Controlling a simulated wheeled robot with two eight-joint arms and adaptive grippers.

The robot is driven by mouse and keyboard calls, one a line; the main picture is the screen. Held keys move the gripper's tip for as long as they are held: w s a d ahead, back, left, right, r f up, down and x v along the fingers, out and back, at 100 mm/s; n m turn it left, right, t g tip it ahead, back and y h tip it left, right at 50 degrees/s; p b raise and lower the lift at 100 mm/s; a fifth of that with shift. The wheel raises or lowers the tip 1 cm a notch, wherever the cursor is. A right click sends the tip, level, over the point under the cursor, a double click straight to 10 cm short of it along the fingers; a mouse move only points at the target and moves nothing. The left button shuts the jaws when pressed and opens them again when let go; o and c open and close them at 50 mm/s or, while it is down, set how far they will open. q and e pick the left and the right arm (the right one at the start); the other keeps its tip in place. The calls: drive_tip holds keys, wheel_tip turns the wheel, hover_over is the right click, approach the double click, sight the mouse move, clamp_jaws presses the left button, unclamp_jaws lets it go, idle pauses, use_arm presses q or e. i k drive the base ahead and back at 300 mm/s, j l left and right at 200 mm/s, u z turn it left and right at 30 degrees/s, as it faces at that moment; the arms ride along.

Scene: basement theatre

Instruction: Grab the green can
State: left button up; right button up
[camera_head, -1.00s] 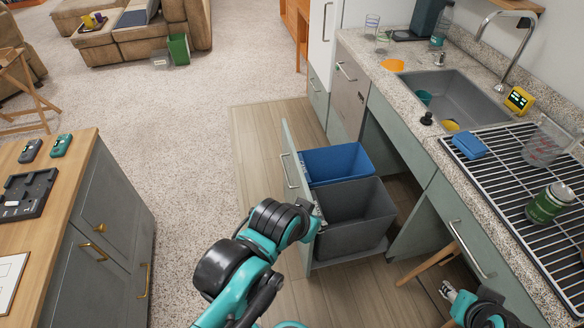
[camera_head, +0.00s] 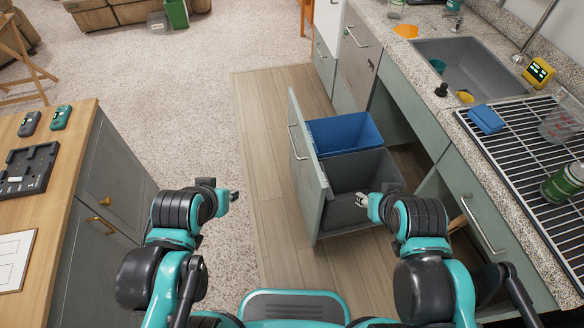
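An open drawer with a blue bin (camera_head: 344,134) and a grey bin (camera_head: 352,172) juts out below the counter. A blue sponge (camera_head: 486,119), a measuring cup (camera_head: 562,120) and a yellow timer (camera_head: 538,72) lie near the sink (camera_head: 465,65). A wooden-topped cabinet (camera_head: 72,130) stands left.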

sight(567, 182)
drive_tip(key=z, duration=2)
